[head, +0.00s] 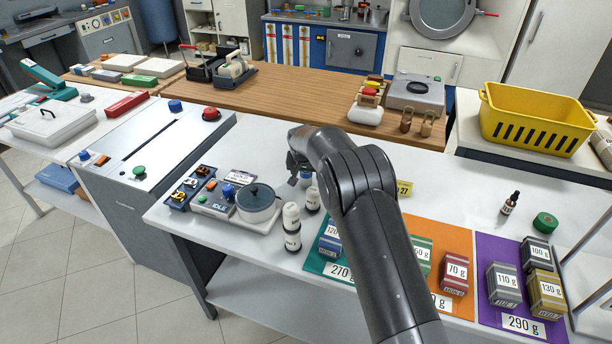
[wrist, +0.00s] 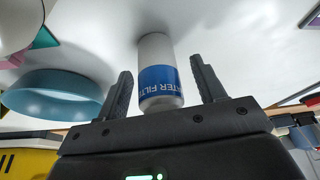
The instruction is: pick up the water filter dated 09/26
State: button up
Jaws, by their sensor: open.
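A white cylinder with a blue band reading "WATER FILTER" (wrist: 156,78) stands between the fingers of my gripper (wrist: 161,70) in the wrist view. There is a gap on both sides, and the fingers are open. No date is readable on the side that shows. In the head view my gripper (head: 300,172) is low over the white counter, and a blue-and-white piece (head: 306,179) just below it is mostly hidden by my arm. A yellow tag (head: 404,188), partly covered by my arm and ending in "27", is to the right.
Weight-marked boxes (head: 454,274) on coloured mats lie to the front right. A light blue round object (wrist: 55,95) is beside my fingers in the wrist view.

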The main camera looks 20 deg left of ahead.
jog(key=c, duration=1.1)
jog(key=shift+r, duration=0.15)
